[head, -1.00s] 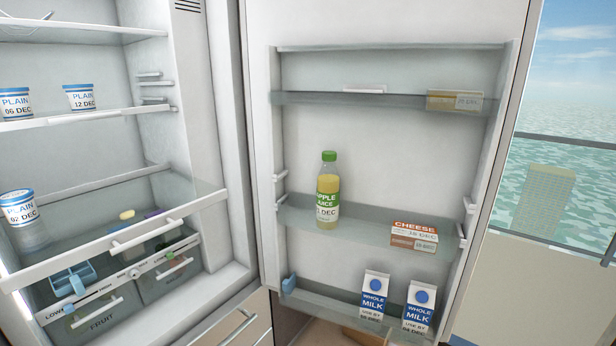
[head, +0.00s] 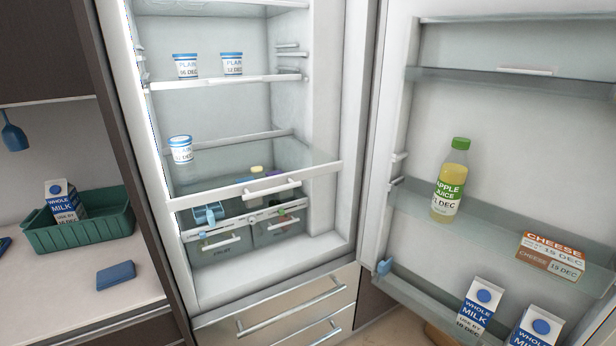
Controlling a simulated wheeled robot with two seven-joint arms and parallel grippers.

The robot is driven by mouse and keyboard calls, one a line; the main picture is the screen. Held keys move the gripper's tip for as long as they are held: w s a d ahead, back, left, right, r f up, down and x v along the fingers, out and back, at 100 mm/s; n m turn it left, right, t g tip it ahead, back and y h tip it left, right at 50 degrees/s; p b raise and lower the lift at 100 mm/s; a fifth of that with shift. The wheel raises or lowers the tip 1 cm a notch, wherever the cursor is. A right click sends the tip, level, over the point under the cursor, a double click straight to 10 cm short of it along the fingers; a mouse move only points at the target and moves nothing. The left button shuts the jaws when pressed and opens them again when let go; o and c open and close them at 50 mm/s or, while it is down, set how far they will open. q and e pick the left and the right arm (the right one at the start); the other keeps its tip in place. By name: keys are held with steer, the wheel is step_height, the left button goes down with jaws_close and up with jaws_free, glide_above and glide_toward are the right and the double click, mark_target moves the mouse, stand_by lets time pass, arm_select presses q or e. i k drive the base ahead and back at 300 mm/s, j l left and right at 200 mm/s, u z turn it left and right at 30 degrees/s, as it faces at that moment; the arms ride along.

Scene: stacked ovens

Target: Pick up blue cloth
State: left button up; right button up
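A small flat blue piece (head: 115,275), which looks like a folded cloth, lies on the white counter (head: 85,298) at the lower left of the head view. It is in front of the green crate and apart from it. Another small blue piece (head: 384,267) sits at the left end of the lowest fridge door shelf; I cannot tell what it is. Neither of my grippers is in view.
The green crate (head: 80,236) holds a milk carton (head: 64,200). The fridge (head: 325,250) stands open with yoghurt pots inside. Its door (head: 420,140) swings out at right, carrying apple juice (head: 450,180), cheese (head: 550,256) and milk cartons (head: 477,308). Drawers are below.

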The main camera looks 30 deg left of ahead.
mark_target(114, 275)
steer(key=u, duration=2.2)
